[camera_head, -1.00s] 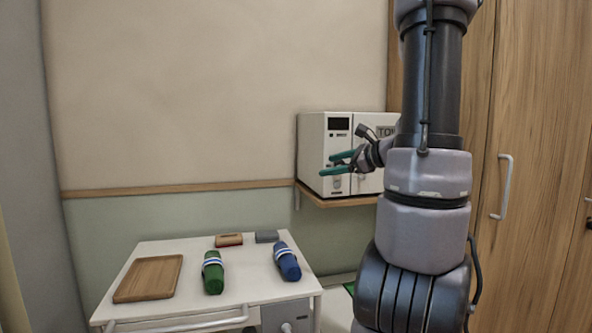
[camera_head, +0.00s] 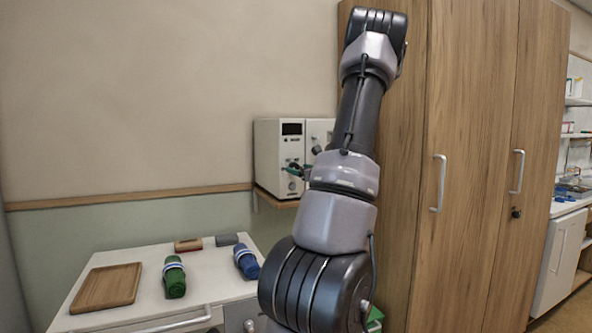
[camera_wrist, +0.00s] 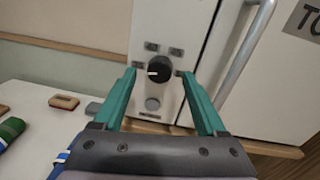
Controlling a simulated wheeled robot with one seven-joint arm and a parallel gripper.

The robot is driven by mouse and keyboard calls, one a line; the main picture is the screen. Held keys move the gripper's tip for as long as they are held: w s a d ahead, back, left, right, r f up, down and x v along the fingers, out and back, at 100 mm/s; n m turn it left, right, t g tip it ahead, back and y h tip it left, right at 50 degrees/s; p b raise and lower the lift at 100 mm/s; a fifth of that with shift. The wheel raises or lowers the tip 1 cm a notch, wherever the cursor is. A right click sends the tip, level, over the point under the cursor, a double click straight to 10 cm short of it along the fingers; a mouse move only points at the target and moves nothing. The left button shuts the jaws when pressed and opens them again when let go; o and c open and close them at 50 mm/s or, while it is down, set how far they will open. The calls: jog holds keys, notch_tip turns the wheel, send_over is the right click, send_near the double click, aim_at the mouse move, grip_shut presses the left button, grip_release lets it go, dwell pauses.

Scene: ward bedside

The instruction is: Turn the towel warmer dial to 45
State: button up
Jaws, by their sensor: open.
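The white towel warmer (camera_head: 267,153) stands on a wooden wall shelf in the head view, with a dark display on its front. Its black round dial (camera_wrist: 160,69) shows in the wrist view, with a white pointer mark toward the left. Small grey labels surround the dial, too small to read. My gripper (camera_wrist: 159,74) is open, its teal fingers on either side of the dial in the picture, with gaps beside it. I cannot tell whether the fingertips reach the dial's depth. In the head view my gripper (camera_head: 296,170) is small and partly hidden by my arm.
A white cart (camera_head: 215,281) below holds a wooden tray (camera_head: 107,288), a green roll (camera_head: 174,278) and a blue roll (camera_head: 247,264). A wooden wardrobe (camera_head: 470,150) stands right.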

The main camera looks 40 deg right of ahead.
aim_at(294, 167)
jog(key=shift+w+d, duration=0.2)
jog(key=shift+w, duration=0.9)
grip_shut()
